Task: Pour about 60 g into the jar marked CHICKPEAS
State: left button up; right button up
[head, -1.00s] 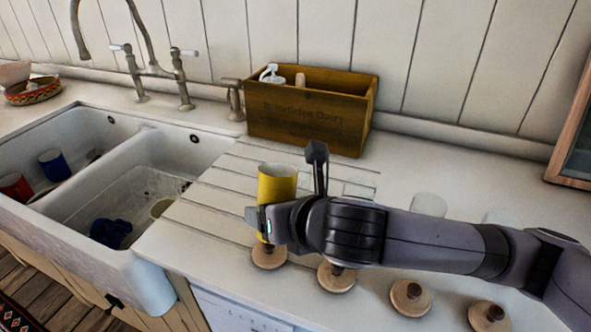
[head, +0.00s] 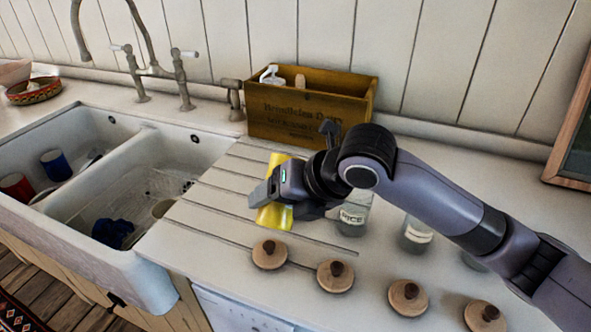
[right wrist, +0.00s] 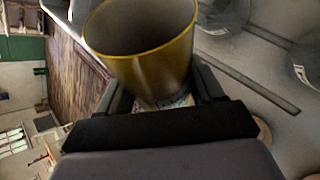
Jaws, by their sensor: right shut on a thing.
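My right gripper (head: 272,196) is shut on a yellow cup (head: 274,218) and holds it tilted above the grooved drainboard. In the right wrist view the cup (right wrist: 150,60) sits between the fingers; its interior is dark and I cannot tell what is in it. A glass jar labelled RICE (head: 353,214) stands just right of the gripper. Another labelled glass jar (head: 416,236) stands further right, its label too small to read. More glass shows behind my arm. I cannot make out a CHICKPEAS label. My left gripper is not in view.
Several round wooden lids (head: 269,254) lie in a row along the counter front. A wooden crate (head: 308,115) stands against the wall. A double white sink (head: 140,225) is at left, with a red cup (head: 16,187) and a blue cup (head: 55,165) in it.

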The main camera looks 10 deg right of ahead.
jog(key=shift+s+a+r+m+g+y+p, duration=0.1)
jog(key=shift+r+m+g+y+p, duration=0.25)
jog(key=shift+r+g, duration=0.3)
jog(key=shift+f+g, duration=0.2)
jog(key=shift+g, duration=0.05)
jog(key=shift+s+m+g+y, duration=0.1)
jog(key=shift+m+g+y, duration=0.25)
jog(key=shift+g, duration=0.05)
jog(key=shift+r, duration=0.3)
jog(key=shift+r+m+g+y+p, duration=0.3)
jog(key=shift+r+g+y+p, duration=0.1)
jog(key=shift+g+p, duration=0.2)
jog(key=shift+w+d+r+m+g+y, duration=0.25)
jog(key=shift+w+r+m+g+y, duration=0.05)
jog(key=shift+w+r+g, duration=0.2)
jog(key=shift+r+g, duration=0.25)
jog(key=shift+g, duration=0.05)
jog(key=shift+w+d+r+m+g+y, duration=0.1)
jog(key=shift+w+r+m+g+y, duration=0.05)
jog(key=shift+r+m+g+y, duration=0.25)
jog(key=shift+w+d+r+m+g+y, duration=0.15)
jog(key=shift+r+m+g+y, duration=0.15)
jog(key=shift+r+g+y, duration=0.15)
jog(key=shift+w+d+r+m+g+y, duration=0.15)
jog(key=shift+w+r+m+g+y, duration=0.25)
jog(key=shift+r+g+y, duration=0.15)
dwell(2.8)
